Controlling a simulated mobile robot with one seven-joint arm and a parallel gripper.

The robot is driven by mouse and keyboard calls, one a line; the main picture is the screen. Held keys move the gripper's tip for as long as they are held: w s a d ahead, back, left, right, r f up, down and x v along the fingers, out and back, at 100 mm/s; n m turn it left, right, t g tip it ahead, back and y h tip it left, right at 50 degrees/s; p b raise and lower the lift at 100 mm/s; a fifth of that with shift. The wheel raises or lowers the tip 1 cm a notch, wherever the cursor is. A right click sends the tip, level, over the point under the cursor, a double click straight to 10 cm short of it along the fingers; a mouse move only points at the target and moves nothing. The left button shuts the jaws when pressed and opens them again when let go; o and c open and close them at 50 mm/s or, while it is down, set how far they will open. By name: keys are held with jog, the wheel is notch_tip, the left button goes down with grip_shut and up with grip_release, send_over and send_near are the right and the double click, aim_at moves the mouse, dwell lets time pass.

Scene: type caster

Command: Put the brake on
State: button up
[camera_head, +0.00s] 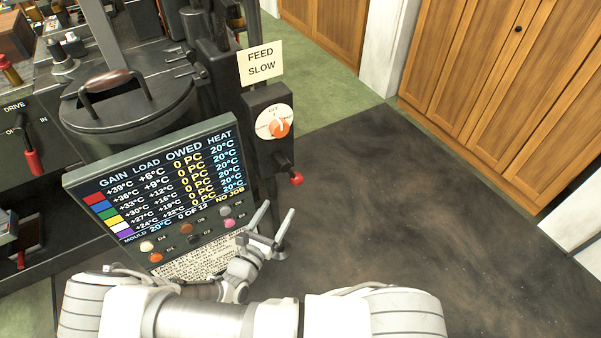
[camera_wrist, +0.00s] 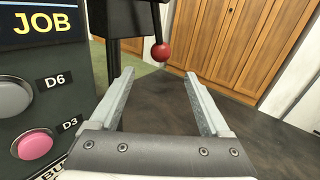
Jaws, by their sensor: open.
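No readable brake label shows. A short black lever with a red ball knob (camera_head: 296,178) sticks out below the dial box (camera_head: 268,130) on the machine's right side. The red knob also shows in the wrist view (camera_wrist: 161,52), just beyond and above my fingertips. Another lever with a red grip (camera_head: 33,161) hangs under the "DRIVE" lettering at the far left. My gripper (camera_head: 278,210) is open and empty, a little below the red knob and apart from it. In the wrist view my gripper (camera_wrist: 159,76) shows both fingers spread with nothing between them.
The display panel (camera_head: 160,180) with several coloured buttons stands close left of my gripper; a pink button (camera_wrist: 35,145) is near. Dark floor (camera_head: 400,190) is clear to the right, before wooden cupboards (camera_head: 500,80).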

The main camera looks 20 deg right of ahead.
aim_at(290, 171)
jog(key=b+x, duration=0.3)
jog(key=x, duration=1.3)
grip_shut()
